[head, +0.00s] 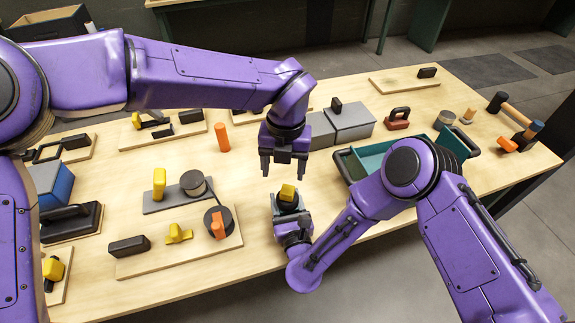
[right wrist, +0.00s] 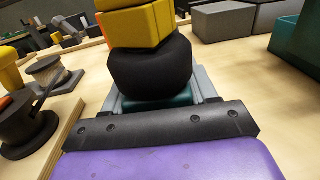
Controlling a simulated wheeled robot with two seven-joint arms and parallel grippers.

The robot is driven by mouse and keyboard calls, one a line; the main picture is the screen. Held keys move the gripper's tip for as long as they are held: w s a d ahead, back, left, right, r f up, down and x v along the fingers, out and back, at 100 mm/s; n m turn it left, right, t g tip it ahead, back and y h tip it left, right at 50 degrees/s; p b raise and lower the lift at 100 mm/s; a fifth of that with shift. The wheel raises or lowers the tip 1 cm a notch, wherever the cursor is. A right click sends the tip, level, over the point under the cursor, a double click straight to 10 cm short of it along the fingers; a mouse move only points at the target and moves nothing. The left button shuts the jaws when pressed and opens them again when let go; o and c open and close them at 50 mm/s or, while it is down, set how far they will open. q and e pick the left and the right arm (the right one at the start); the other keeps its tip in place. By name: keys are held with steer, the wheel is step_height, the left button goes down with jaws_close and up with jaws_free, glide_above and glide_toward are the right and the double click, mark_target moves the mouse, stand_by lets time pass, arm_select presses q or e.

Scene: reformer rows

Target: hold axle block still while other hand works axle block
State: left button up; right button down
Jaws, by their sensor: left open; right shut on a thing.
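The axle block appears to be the piece with a yellow top (head: 288,192) and a black rounded part below it. In the right wrist view the yellow top (right wrist: 138,24) sits on the black part (right wrist: 150,70), above a dark green base (right wrist: 155,102). My right gripper (head: 287,208) is shut on this piece near the table's front edge; its fingers are mostly hidden. My left gripper (head: 284,172) is open and empty, pointing down just above and behind the yellow top, apart from it.
A board with a black spool and orange handle (head: 217,222) lies to the left. An orange cylinder (head: 222,137) stands behind it. Grey boxes (head: 345,122) are at the back, and a green tray (head: 368,160) is to the right, partly behind my right arm. Bare table lies left of my grippers.

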mark_target(287, 190)
arm_select(q)
steer(key=n, duration=0.5)
steer(key=shift+d+f, duration=0.15)
steer(key=shift+d, duration=0.2)
steer(key=n, duration=0.4)
steer(key=shift+w+d+h, duration=0.1)
steer(key=shift+h, duration=0.2)
step_height(287, 190, down, 8)
